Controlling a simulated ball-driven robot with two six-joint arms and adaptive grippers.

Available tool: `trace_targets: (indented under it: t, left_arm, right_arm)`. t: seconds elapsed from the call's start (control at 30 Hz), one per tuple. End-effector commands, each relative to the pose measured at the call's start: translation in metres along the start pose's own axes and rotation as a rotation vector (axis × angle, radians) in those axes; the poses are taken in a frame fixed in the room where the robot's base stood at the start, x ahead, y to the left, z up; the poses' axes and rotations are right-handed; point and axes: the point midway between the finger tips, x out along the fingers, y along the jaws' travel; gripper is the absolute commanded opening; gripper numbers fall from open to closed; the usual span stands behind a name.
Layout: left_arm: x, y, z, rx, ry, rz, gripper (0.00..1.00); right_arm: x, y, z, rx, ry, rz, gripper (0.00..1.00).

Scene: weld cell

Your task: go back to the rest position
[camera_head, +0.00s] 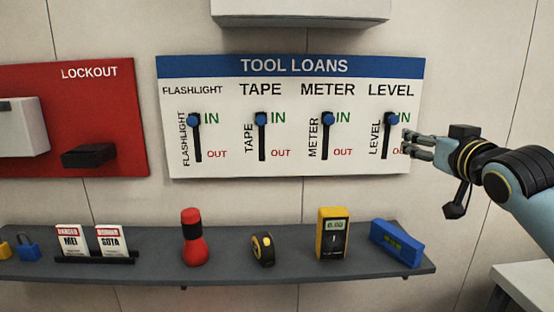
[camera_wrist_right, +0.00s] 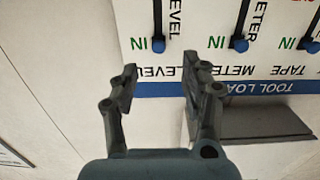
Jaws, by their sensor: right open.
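My right gripper (camera_head: 408,143) is at the right edge of the tool loans board (camera_head: 230,168), close to the level slider. It is open with nothing between its fingers. In the right wrist view my right gripper (camera_wrist_right: 155,85) shows two separated fingers in front of the board (camera_wrist_right: 210,65). The level slider's blue knob (camera_head: 390,120) is at the top of its slot beside IN. The flashlight knob (camera_head: 194,121), tape knob (camera_head: 261,118) and meter knob (camera_head: 327,118) are also at IN. My left gripper is not in view.
A grey shelf (camera_head: 345,265) below holds a red flashlight (camera_head: 193,238), tape measure (camera_head: 263,249), yellow meter (camera_head: 333,234) and blue level (camera_head: 396,243). Padlocks and danger tags stand at its left. A red lockout board (camera_head: 110,100) hangs at left. A pale table (camera_head: 530,280) is at lower right.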

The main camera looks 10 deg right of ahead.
Motion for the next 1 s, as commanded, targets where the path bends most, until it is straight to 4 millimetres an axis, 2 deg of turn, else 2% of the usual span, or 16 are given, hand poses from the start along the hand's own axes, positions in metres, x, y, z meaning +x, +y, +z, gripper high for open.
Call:
trace_targets:
  t: [0.07, 0.17, 0.23, 0.33, 0.4, 0.53, 0.83, 0.87, 0.9, 1.0]
  left_arm:
    - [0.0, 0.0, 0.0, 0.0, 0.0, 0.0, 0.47]
    - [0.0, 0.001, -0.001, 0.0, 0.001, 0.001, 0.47]
    - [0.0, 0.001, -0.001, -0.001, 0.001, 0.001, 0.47]
    - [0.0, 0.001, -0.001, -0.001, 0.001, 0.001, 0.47]
    - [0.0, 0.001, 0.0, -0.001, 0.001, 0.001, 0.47]
    - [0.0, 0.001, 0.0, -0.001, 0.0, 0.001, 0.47]
    - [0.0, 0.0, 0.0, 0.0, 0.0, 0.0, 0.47]
    - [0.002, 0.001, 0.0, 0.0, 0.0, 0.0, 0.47]
    - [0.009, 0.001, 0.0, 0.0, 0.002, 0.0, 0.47]
    - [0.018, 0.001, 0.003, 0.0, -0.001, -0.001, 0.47]
  right_arm:
    - [-0.022, -0.009, 0.037, -0.01, -0.105, 0.004, 0.47]
    - [-0.068, -0.022, 0.097, -0.037, -0.299, 0.009, 0.47]
    - [-0.11, -0.03, 0.137, -0.06, -0.451, 0.009, 0.47]
    - [-0.166, -0.038, 0.178, -0.089, -0.634, 0.004, 0.47]
    - [-0.2, -0.042, 0.197, -0.104, -0.737, -0.001, 0.47]
    - [-0.255, -0.047, 0.22, -0.126, -0.893, -0.014, 0.47]
    - [-0.361, -0.054, 0.243, -0.156, -1.179, -0.049, 0.47]
    - [-0.365, -0.054, 0.249, -0.159, -1.199, -0.051, 0.47]
    - [-0.357, -0.053, 0.269, -0.159, -1.198, -0.049, 0.47]
    - [-0.348, -0.051, 0.305, -0.156, -1.208, -0.046, 0.47]
